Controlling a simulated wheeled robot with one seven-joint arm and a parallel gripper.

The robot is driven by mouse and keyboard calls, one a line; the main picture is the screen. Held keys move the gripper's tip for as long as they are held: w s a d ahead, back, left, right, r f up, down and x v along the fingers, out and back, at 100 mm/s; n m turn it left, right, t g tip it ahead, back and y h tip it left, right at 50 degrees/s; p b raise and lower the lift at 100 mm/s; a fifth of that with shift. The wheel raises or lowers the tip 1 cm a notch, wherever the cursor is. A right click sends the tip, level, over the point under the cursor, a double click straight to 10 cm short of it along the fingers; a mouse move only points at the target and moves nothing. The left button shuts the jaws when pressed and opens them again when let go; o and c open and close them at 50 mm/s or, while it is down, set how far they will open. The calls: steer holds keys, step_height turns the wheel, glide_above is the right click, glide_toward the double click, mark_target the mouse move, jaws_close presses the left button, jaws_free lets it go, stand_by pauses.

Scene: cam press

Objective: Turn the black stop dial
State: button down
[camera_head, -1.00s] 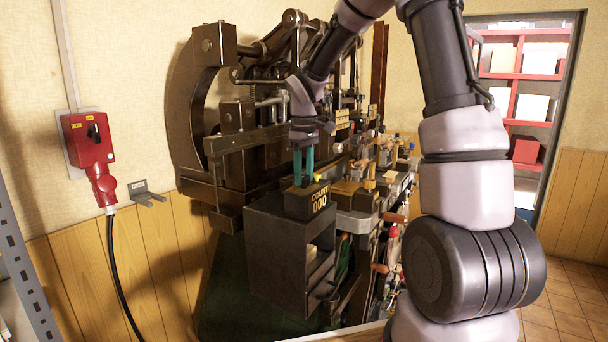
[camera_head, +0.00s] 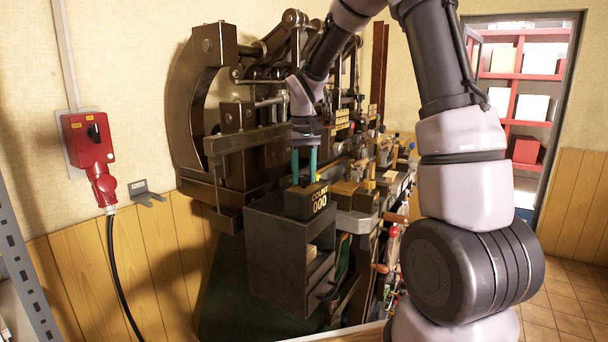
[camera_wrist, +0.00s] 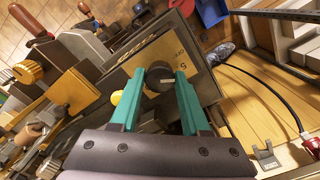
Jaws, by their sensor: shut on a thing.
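The black stop dial (camera_wrist: 160,77) is a round black knob on a yellowish plate (camera_wrist: 180,48) with dark marks, seen in the wrist view. My gripper (camera_wrist: 161,75) has its two teal fingers on either side of the dial, shut on it. In the head view my gripper (camera_head: 304,172) points down at the top of the dark counter box (camera_head: 306,203), which reads "COUNT 000". The dial is hidden there behind the fingers and the box.
A yellow knob (camera_wrist: 116,97) sits just left of the fingers in the wrist view. The dark press (camera_head: 225,110) stands behind my gripper. A grey open cabinet (camera_head: 278,252) is under the counter box. A red switch box (camera_head: 88,145) hangs on the left wall.

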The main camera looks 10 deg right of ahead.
mark_target(304, 176)
stand_by(0.3)
steer(key=shift+c, duration=2)
jaws_free()
steer(key=shift+r, duration=0.15)
step_height(304, 176, up, 11)
steer(key=shift+f, duration=0.2)
